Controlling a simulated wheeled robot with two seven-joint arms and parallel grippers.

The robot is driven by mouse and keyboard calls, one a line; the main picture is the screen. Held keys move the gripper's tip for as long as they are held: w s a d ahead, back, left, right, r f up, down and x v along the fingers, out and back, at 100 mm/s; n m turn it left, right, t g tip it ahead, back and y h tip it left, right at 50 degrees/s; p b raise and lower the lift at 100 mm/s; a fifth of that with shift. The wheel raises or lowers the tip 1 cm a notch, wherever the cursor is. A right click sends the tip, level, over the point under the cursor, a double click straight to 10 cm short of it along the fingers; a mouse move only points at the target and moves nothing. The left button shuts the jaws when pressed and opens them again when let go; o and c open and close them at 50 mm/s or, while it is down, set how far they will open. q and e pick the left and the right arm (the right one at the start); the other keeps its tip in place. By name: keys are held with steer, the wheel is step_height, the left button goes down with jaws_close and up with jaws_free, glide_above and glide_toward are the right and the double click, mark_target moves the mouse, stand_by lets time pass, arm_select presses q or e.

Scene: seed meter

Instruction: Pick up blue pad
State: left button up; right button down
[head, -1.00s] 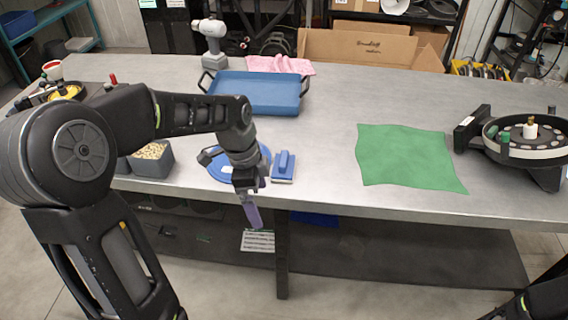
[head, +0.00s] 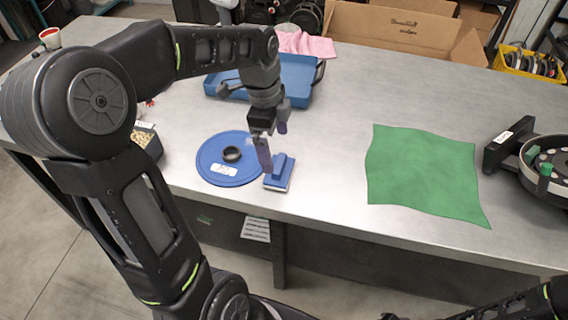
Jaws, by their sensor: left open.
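The blue pad (head: 279,174) is a small block with a raised blue handle and a pale lower edge. It lies near the table's front edge, just right of a round blue disc (head: 216,171). My left gripper (head: 273,143) is open and empty, with its fingers pointing down. It is above and slightly behind the pad, and one finger overlaps the pad's left side in the picture. I cannot tell whether it touches. My right arm shows only at the bottom right; its gripper is not clearly in view.
A black ring (head: 232,154) sits on the disc. Behind are a blue tray (head: 297,74) and a pink cloth (head: 310,44). A green cloth (head: 424,170) lies to the right, beside a round seed meter (head: 549,166). Bare table lies between pad and cloth.

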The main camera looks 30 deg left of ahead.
mark_target(279, 162)
arm_select(q)
steer(key=shift+w+d+f, duration=0.1)
steer(key=shift+d+f, duration=0.05)
steer(key=shift+f, duration=1.2)
steer(key=f, duration=0.1)
steer(key=f+p, duration=0.1)
steer(key=f, duration=0.3)
steer(key=shift+w+d+f+p, duration=0.1)
steer(key=shift+w+d+p, duration=0.15)
steer(key=shift+p, duration=0.1)
steer(key=shift+c, duration=0.4)
steer(key=c, duration=1.3)
